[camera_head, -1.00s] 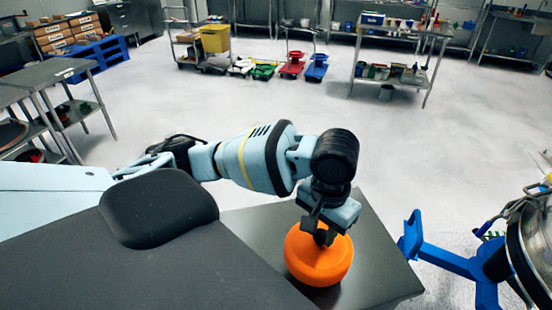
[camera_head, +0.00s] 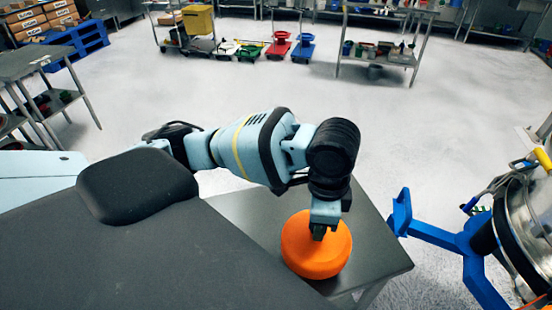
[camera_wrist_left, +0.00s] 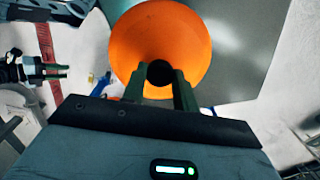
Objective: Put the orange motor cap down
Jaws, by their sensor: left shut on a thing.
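The orange motor cap (camera_head: 312,258) is at the grey table (camera_head: 376,246), toward its near side in the head view. I cannot tell whether it touches the top or hangs just above it. My left gripper (camera_head: 319,234) points down from above and is shut on the cap's dark central knob. In the left wrist view the cap (camera_wrist_left: 185,40) fills the top middle, with the left fingers (camera_wrist_left: 160,80) on either side of the knob. What seems to be my right gripper (camera_wrist_left: 56,71) shows small at the left of that view; its jaw state is unclear.
A blue-legged stand with a round metal vessel (camera_head: 524,235) stands on the floor to the right of the table. Blue pallets (camera_head: 75,50), a cart with a yellow bin (camera_head: 198,21) and shelves are far back. The floor between is clear.

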